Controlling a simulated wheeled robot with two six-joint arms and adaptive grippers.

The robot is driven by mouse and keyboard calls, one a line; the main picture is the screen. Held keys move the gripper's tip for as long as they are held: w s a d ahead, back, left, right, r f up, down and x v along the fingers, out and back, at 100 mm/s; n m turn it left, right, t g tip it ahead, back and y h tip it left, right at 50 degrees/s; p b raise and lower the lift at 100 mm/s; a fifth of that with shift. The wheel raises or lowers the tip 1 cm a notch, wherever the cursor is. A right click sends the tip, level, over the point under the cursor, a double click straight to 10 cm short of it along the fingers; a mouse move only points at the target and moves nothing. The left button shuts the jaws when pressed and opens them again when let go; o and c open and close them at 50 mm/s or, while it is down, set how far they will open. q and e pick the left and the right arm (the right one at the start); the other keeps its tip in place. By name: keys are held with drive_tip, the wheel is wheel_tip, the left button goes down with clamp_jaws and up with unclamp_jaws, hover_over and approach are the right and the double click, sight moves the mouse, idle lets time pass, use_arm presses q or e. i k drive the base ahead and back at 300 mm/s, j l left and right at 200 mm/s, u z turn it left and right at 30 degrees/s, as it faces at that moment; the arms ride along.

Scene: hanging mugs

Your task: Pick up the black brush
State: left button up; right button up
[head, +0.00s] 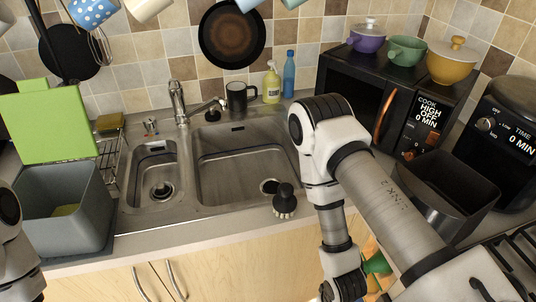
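The black brush (284,202) stands upright on the counter at the front edge of the sink, head down and round knob up. Nothing holds it. My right arm comes down in front of the counter, to the right of the brush and apart from it. Its wrist runs to the bottom edge of the head view, and the gripper fingers are out of the picture. Only part of my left arm shows at the left edge, and its gripper is out of view.
The double sink (240,165) lies behind the brush, with a faucet (180,105), a black mug (238,98) and bottles behind. A grey bin (62,205) stands left. A microwave (385,100) and black air fryer (440,185) stand right. Mugs and pans hang above.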

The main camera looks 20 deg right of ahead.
sight(285, 202)
drive_tip(key=k+z, duration=0.15)
drive_tip(key=z, duration=0.6)
